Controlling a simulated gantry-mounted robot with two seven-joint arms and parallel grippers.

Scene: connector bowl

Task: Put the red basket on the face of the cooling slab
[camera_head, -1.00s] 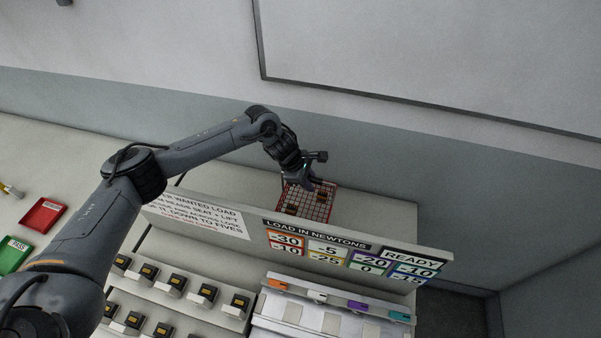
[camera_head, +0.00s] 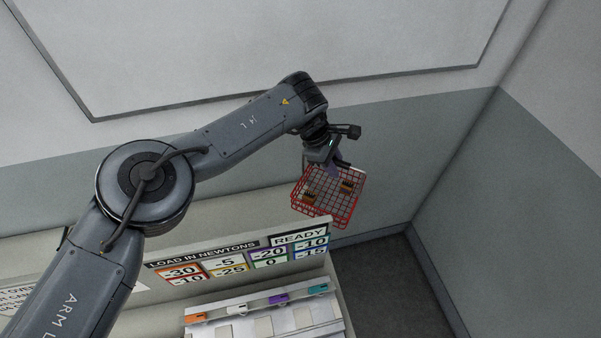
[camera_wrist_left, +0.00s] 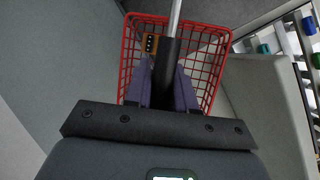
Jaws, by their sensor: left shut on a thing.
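The red wire basket (camera_head: 335,207) hangs from my left gripper (camera_head: 336,168) at the right end of the bench in the head view. A few small dark connectors with orange faces, such as this connector (camera_head: 346,186), lie inside it. One connector (camera_wrist_left: 151,43) shows inside. I do not make out the cooling slab. My right gripper is out of view.
A raised sign board (camera_head: 240,262) with load numbers and READY runs along the bench. In front of it is a white rack (camera_head: 268,314) with coloured tabs. Dark floor (camera_head: 385,285) lies to the right, with grey walls behind.

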